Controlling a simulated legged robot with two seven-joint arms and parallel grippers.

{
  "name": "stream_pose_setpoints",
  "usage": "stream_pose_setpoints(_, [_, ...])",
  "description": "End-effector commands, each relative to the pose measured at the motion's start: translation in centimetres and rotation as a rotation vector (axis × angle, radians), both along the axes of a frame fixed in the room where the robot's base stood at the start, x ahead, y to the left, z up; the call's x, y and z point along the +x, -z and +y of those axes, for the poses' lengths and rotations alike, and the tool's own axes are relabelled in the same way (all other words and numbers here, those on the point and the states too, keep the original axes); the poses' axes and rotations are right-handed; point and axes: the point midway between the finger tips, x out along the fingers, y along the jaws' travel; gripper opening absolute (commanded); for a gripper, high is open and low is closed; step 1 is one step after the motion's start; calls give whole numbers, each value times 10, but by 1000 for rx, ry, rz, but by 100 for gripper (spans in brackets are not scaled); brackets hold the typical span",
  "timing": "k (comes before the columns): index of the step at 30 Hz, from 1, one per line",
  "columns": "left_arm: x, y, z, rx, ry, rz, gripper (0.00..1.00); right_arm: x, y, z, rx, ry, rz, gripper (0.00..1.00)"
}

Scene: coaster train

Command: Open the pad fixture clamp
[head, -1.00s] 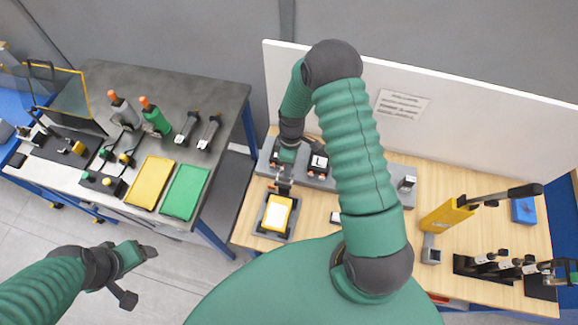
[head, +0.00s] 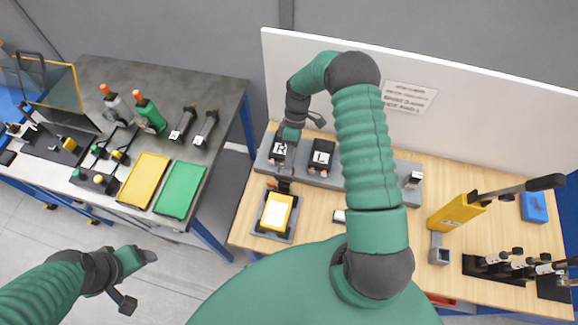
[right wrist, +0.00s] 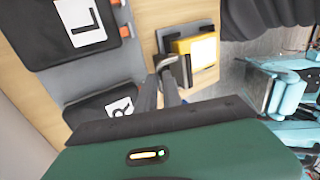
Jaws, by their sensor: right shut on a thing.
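The pad fixture (head: 272,236) is a dark tray on the wooden bench, holding a yellow pad with a white top (head: 276,211). Its clamp (head: 284,178) stands at the far edge, dark with a red part. In the right wrist view the clamp (right wrist: 171,64) shows beside the yellow pad (right wrist: 196,46), with dark bars running back toward my gripper. My right gripper (head: 290,134) is beyond the clamp, by the R block, shut on what appears to be the clamp's handle; the contact is largely hidden. My left gripper (head: 138,281) is open and empty over the floor.
Black blocks marked R (head: 279,151) and L (head: 321,156) sit on a grey rail (head: 336,181) close to my right gripper. A white board (head: 450,105) rises behind. A yellow lever press (head: 460,213) stands at right. Another table (head: 225,90) with trays stands at left.

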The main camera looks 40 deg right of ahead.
Motion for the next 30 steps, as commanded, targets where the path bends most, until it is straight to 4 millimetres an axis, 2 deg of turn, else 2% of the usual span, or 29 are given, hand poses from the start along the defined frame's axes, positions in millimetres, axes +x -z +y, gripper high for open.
stream_pose_setpoints(1, [0, 19, 0, 0, 0, 0, 71, 0, 15, 0, 30, 0, 25, 0])
stream_pose_setpoints(4, [0, 28, 0, 0, 0, 0, 71, 1, 13, -2, 72, -2, 62, 0])
stream_pose_setpoints(16, [0, 28, 0, 0, 0, 0, 71, 0, 6, -5, 96, -4, 87, 0])
stream_pose_setpoints(17, [0, 28, 0, 0, 0, 0, 71, 0, 6, -5, 96, -4, 87, 12])
stream_pose_setpoints(21, [0, 28, 0, 0, 0, 0, 71, 1, 5, -5, 95, -4, 85, 30])
stream_pose_setpoints(30, [0, 29, 0, 0, 0, 0, 71, 2, 5, -5, 94, -2, 84, 31])
